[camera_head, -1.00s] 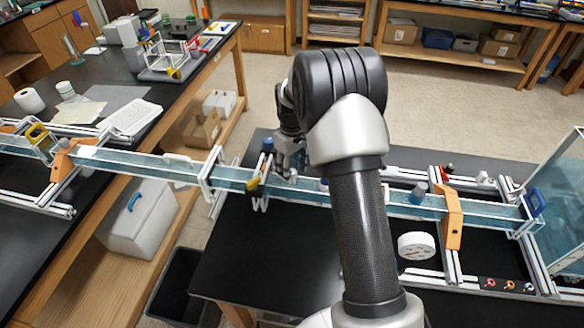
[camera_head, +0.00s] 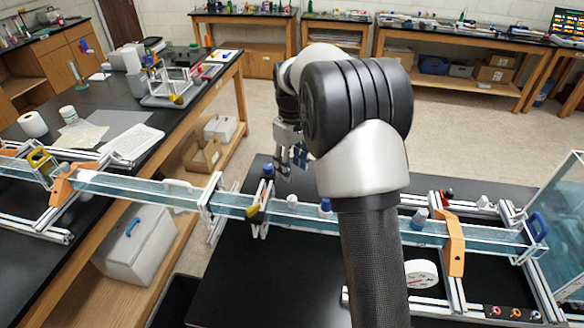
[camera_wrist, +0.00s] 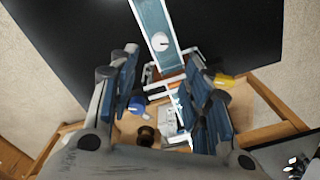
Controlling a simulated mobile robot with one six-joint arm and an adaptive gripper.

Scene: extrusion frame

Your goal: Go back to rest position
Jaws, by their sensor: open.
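My gripper (camera_head: 291,158) hangs above the clear-walled water channel (camera_head: 232,203), near the middle of the head view, with its fingers pointing down. In the wrist view my gripper (camera_wrist: 165,105) has its two blue-padded fingers spread apart with nothing held between them. The channel (camera_wrist: 157,22) shows beyond the fingers, with a white round piece on it. A white cap (camera_head: 292,201) and a blue-topped piece (camera_head: 325,207) sit on the channel below my gripper. My arm covers part of the channel to the right.
An orange bracket (camera_head: 454,243) and white tape roll (camera_head: 421,273) are at the right. A long bench (camera_head: 103,210) runs along the left. Open floor (camera_head: 440,130) lies behind.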

